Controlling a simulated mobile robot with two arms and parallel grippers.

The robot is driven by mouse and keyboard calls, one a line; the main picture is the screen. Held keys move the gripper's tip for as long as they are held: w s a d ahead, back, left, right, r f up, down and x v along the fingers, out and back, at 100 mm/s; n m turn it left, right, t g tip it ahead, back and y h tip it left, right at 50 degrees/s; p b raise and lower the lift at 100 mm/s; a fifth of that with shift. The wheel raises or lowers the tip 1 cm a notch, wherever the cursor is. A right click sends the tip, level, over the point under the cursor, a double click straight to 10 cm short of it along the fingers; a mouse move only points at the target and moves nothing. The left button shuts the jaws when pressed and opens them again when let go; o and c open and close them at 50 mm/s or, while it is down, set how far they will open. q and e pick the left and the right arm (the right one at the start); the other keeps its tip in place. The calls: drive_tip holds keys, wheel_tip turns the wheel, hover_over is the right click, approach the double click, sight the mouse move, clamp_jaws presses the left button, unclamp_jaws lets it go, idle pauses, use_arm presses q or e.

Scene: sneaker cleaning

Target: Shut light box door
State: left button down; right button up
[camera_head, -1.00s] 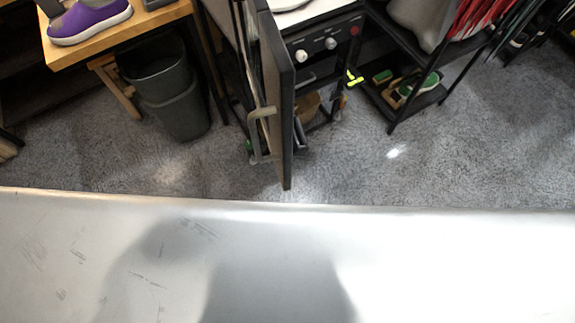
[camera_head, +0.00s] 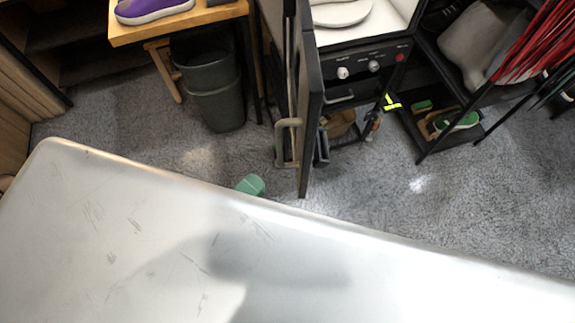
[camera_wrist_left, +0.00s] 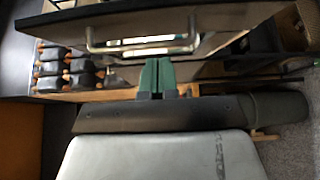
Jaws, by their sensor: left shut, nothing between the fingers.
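The light box (camera_head: 365,45) stands at the top middle of the head view, with a white inside and a dark panel of knobs. Its dark door (camera_head: 310,110) stands open, seen nearly edge-on and sticking out towards me. A pale bar handle (camera_head: 284,142) is on the door's left face. In the left wrist view the door (camera_wrist_left: 240,22) and its handle (camera_wrist_left: 143,48) lie ahead of my left gripper (camera_wrist_left: 157,66). Its green fingers are shut and empty, apart from the handle. Its green tip (camera_head: 250,185) shows in the head view, below and left of the handle. My right gripper is out of view.
A scratched pale metal surface (camera_head: 110,240) fills the lower head view. A grey bin (camera_head: 215,100) stands under a wooden table (camera_head: 185,27) left of the door. A black shelf rack (camera_head: 455,125) stands right of the light box.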

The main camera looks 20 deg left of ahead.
sight(301, 162)
use_arm(q)
drive_tip(key=x, duration=0.1)
drive_tip(key=p+x, duration=0.1)
drive_tip(key=x, duration=0.1)
drive_tip(key=shift+w+r, duration=0.2)
drive_tip(key=shift+r, duration=0.05)
drive_tip(key=shift+w+d+f+p, duration=0.15)
drive_tip(key=shift+d+p, duration=0.1)
drive_tip(key=shift+d, duration=0.35)
drive_tip(key=shift+w+d+p, duration=0.2)
drive_tip(key=shift+d, duration=0.35)
drive_tip(key=shift+w+d+f, duration=0.15)
drive_tip(key=shift+w+d, duration=0.1)
drive_tip(key=shift+d, duration=0.5)
drive_tip(key=shift+d, duration=0.1)
